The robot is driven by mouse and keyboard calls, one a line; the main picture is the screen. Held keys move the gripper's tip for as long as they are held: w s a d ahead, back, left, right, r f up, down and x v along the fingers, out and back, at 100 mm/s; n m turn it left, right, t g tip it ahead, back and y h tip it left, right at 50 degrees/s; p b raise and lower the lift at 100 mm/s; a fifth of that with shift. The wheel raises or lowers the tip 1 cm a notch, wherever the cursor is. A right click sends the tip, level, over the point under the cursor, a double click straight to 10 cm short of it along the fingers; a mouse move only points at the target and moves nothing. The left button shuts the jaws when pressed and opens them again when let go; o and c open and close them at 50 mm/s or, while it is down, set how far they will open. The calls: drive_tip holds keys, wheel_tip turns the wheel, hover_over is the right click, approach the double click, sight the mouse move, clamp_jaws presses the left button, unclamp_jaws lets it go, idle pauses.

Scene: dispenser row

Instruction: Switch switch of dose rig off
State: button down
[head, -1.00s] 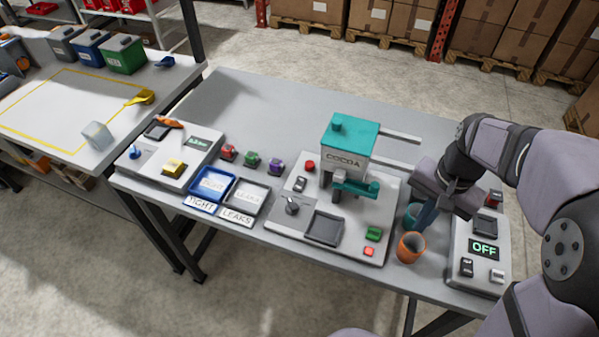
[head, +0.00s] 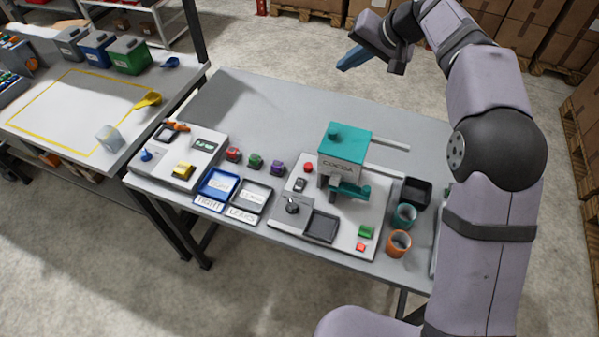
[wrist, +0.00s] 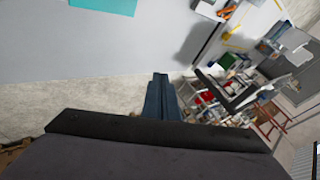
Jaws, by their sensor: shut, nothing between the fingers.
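The rig with the teal-topped COCOA dispenser (head: 345,143) stands on a light base plate (head: 345,238) on the table. A small dark rocker switch (head: 300,185) sits on its left part, below a red button (head: 308,168); its position is too small to read. No label shows which rig is the dose rig. My gripper (head: 343,64) is shut and empty, high beyond the table's back edge, well away from the switch. Its blue fingers also show together in the wrist view (wrist: 158,80). The teal top shows at the upper edge of the wrist view (wrist: 105,5).
A teal cup (head: 404,217), an orange cup (head: 398,243) and a black bin (head: 417,188) stand right of the rig. My arm hides most of the right panel. Trays (head: 217,188) and a left panel (head: 178,158) stand leftward. The table's back left (head: 245,100) is clear.

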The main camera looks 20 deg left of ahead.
drive_tip(key=s+a+f+h+b, duration=0.3)
drive_tip(key=s+f, duration=0.5)
drive_tip(key=s, duration=0.1)
drive_tip(key=s+a+f+m+h+b, duration=0.1)
drive_tip(key=s+a+f+h+b, duration=0.2)
drive_tip(key=s+f, duration=0.6)
drive_tip(key=shift+a+m+h+b, duration=0.35)
drive_tip(key=shift+h+b, duration=0.15)
drive_tip(key=shift+h, duration=0.1)
drive_tip(key=p, duration=0.5)
hover_over(301, 180)
drive_tip(key=s, duration=0.2)
drive_tip(key=f, duration=1.1)
drive_tip(key=shift+w+f, duration=0.25)
drive_tip(key=shift+f, duration=0.05)
drive_tip(key=shift+x, duration=0.85)
drive_tip(key=shift+s+f, duration=0.1)
drive_tip(key=shift+f, duration=0.05)
